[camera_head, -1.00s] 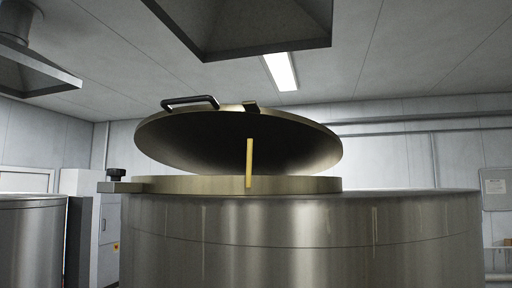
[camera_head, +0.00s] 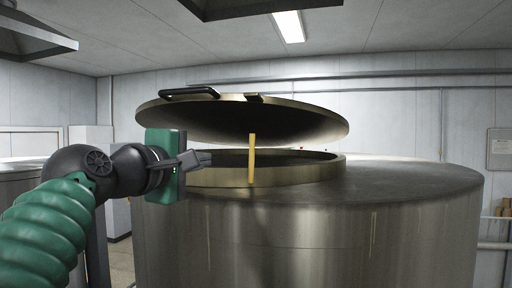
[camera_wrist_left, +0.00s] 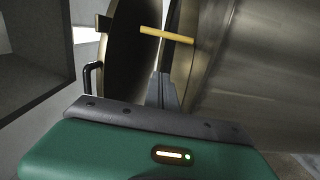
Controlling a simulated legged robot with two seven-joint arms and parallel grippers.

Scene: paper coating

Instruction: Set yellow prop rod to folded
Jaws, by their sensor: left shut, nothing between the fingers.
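The yellow prop rod (camera_head: 252,158) stands upright at the front rim of the tank opening, between the rim (camera_head: 215,178) and the raised round lid (camera_head: 240,118). In the left wrist view the yellow rod (camera_wrist_left: 166,35) lies across the gap between lid and rim, beyond my fingers. My left gripper (camera_head: 208,157) comes in from the left, just left of the rod and apart from it, at the front of the opening. Its fingers (camera_wrist_left: 162,82) are shut and empty. My right gripper is not in view.
The large steel tank (camera_head: 320,235) fills the lower middle. The lid has a black handle (camera_head: 189,93) on top. A dark hood (camera_head: 262,8) hangs above. Another tank (camera_head: 22,180) stands at the far left. Space right of the rod above the tank top is clear.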

